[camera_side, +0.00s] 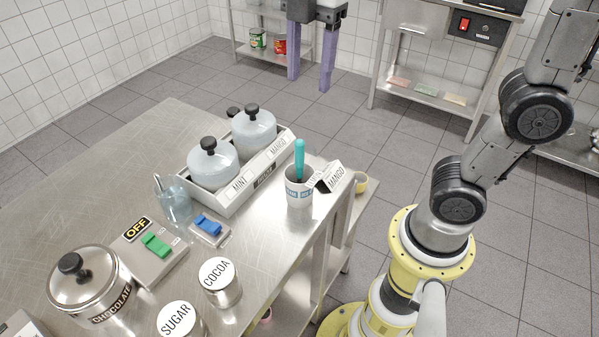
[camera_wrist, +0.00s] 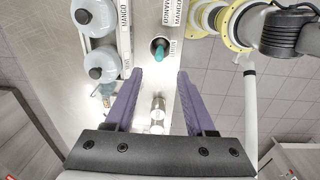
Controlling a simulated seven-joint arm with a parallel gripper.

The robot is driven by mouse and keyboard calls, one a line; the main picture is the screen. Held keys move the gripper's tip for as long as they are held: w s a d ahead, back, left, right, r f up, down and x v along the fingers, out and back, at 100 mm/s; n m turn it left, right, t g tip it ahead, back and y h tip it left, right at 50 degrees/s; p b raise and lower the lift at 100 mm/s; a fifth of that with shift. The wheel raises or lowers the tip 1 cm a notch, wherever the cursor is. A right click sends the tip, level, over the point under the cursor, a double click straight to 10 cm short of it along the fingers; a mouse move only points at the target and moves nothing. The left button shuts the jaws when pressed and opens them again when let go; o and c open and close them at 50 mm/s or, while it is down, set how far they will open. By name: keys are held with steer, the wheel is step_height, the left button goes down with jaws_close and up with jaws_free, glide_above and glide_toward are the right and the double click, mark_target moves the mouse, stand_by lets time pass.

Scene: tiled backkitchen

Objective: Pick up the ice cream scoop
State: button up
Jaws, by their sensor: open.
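My gripper (camera_side: 310,82) has two purple fingers pointing down and spread apart, at the top of the side view. It also shows in the wrist view (camera_wrist: 160,73), open with nothing held. It is apart from the scoop.
Label cards (camera_side: 334,177) stand right behind the cup. A rack (camera_side: 237,196) with lidded jars is at its left. Cocoa (camera_side: 219,282) and sugar (camera_side: 181,320) canisters, a chocolate pot (camera_side: 84,287) and a switch box (camera_side: 149,250) stand nearer. Bare tabletop (camera_side: 262,238) lies in front of the cup.

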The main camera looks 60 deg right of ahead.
mark_target(300, 141)
steer(key=shift+g, duration=0.3)
steer(key=f, duration=0.3)
steer(key=a+f, duration=0.1)
steer(key=f, duration=0.2)
steer(key=w+f, duration=0.1)
steer(key=f, duration=0.2)
steer(key=shift+w+a+f, duration=0.1)
steer(key=shift+a+f, duration=0.1)
steer(key=shift+f, duration=0.15)
steer(key=shift+s+a+f, duration=0.1)
steer(key=shift+s+f, duration=0.05)
steer(key=shift+f, duration=1.25)
steer(key=shift+s+f, duration=0.1)
steer(key=shift+f, duration=1.25)
jaws_close()
